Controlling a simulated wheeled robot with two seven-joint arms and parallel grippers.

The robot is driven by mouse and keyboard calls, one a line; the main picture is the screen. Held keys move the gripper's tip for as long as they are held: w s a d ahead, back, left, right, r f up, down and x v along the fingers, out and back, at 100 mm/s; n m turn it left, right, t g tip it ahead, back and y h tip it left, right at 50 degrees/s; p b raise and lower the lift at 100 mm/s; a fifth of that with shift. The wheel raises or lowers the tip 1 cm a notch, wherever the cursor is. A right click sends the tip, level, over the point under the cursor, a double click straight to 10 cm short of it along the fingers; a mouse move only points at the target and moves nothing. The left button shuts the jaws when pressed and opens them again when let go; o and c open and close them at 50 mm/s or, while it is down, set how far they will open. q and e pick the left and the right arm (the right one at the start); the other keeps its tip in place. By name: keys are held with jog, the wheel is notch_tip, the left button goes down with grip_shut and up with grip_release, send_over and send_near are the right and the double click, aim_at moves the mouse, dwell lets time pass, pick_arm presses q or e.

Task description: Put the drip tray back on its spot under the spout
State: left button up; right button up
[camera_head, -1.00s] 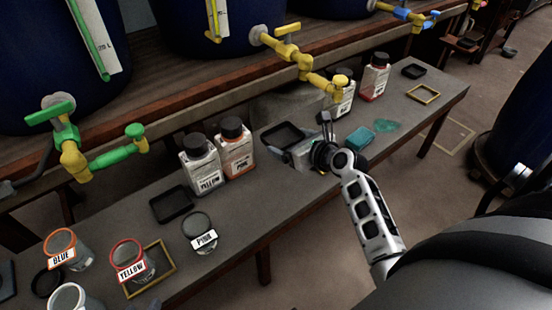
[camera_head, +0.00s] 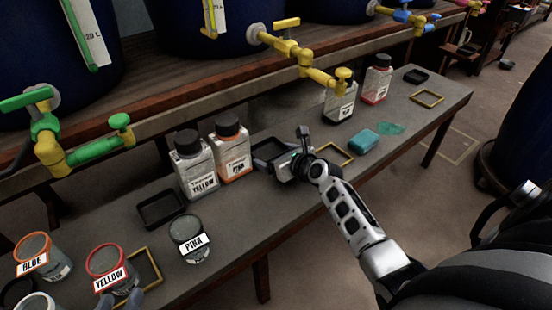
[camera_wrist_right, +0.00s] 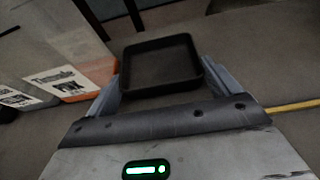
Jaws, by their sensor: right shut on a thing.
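The drip tray, a shallow black square tray (camera_head: 268,146), is by the right side of the bottle labelled PINK. My right gripper (camera_head: 282,163) is shut on its near side; the wrist view shows the tray (camera_wrist_right: 160,68) between the grey fingers (camera_wrist_right: 165,95). I cannot tell whether the tray touches the bench. The yellow spout (camera_head: 325,80) hangs over the bench. An empty yellow outline (camera_head: 350,155) lies right of my right gripper, partly hidden by it. Grey fingertips of my left gripper (camera_head: 120,299) show at the bottom edge by the YELLOW jar; its opening is unclear.
Bottles labelled YELLOW (camera_head: 196,172) and PINK (camera_head: 232,158) stand close left of the tray. Another black tray (camera_head: 161,209) and a PINK jar (camera_head: 188,240) are to the left.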

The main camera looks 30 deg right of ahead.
jog(key=shift+f, duration=0.15)
jog(key=o, duration=0.8)
jog(key=shift+s+r, duration=0.15)
jog(key=shift+r, duration=0.2)
jog(key=p+v, duration=0.2)
jog(key=v, duration=0.1)
jog(key=p+v, duration=0.3)
jog(key=v, duration=0.4)
jog(key=shift+s, duration=0.3)
pick_arm(q)
jog(key=shift+s+a+f+g+y, duration=0.1)
jog(key=shift+a+f+g+y, duration=0.15)
jog(key=shift+f+g, duration=0.25)
jog(key=shift+w+a+f+g+y, duration=0.1)
jog(key=shift+a+f+g+y, duration=0.2)
jog(key=shift+f, duration=0.35)
jog(key=shift+s+a+f+g+y, duration=0.15)
jog(key=shift+f+g+y, duration=0.1)
jog(key=shift+f+g, duration=0.3)
pick_arm(e)
jog(key=shift+s+r, duration=0.2)
jog(key=shift+s, duration=0.25)
